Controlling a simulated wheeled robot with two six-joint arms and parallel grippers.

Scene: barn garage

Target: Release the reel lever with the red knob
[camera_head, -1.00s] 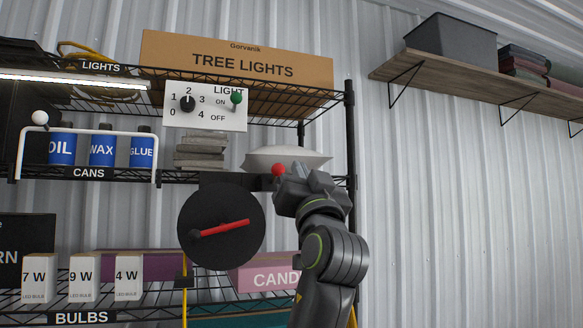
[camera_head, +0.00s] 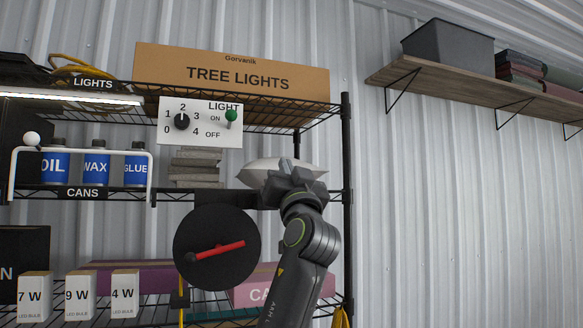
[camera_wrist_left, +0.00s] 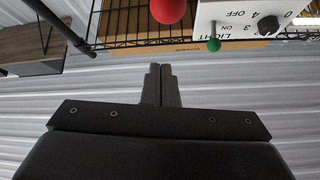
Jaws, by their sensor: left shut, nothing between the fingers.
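The reel (camera_head: 228,273) is a round black disc with a red crank bar (camera_head: 222,248) across its face, below the middle shelf. In the head view, my left gripper (camera_head: 291,170) is just to the upper right of the reel, in front of the shelf edge and a pale sack. It is shut and empty. The red knob is not visible in the head view now, in the area my gripper covers. In the left wrist view the red knob (camera_wrist_left: 167,9) shows as a ball at the top edge, beyond and apart from the shut fingertips (camera_wrist_left: 160,72). My right gripper is out of view.
A light panel (camera_head: 225,138) with a dial and green-knobbed switch hangs from the upper shelf. A white bar (camera_head: 80,149) fronts the cans at left. Bulb boxes (camera_head: 79,298) stand below. A wall shelf (camera_head: 468,80) is at upper right; the wall below it is clear.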

